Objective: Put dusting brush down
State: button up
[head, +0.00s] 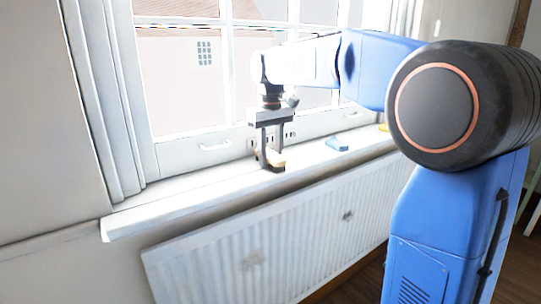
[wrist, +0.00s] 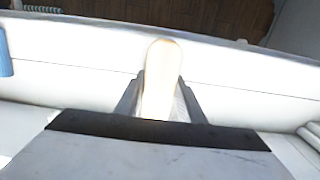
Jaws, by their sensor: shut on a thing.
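The dusting brush (head: 275,157) shows as a pale wooden piece low between the fingers of my gripper (head: 270,162) in the head view. My gripper is shut on it, just over the white windowsill (head: 180,200). In the wrist view the brush's pale rounded handle (wrist: 160,75) points away from me between the two dark fingers (wrist: 160,105). Its lower part is hidden by the gripper body. I cannot tell whether the brush touches the sill.
A blue object (head: 337,144) lies on the sill to the right of my gripper. A small yellow thing (head: 383,127) is farther right. The window (head: 200,80) stands behind, and a white radiator (head: 270,240) is below. The sill's left part is clear.

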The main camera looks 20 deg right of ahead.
aim_at(271, 154)
jog(key=o, duration=1.2)
jog(key=shift+f, duration=0.1)
notch_tip(271, 154, up, 12)
jog(key=shift+s, duration=0.1)
jog(key=s+d+f+m+t, duration=0.1)
jog(key=s+d+f+t, duration=0.1)
jog(key=s+f, duration=1.1)
jog(key=s+d+f+m+t, duration=0.2)
jog(key=s+d+f, duration=0.3)
jog(key=s+f, duration=0.9)
jog(key=s, duration=0.6)
jog(key=shift+f+m+t, duration=0.3)
jog(key=shift+t, duration=0.1)
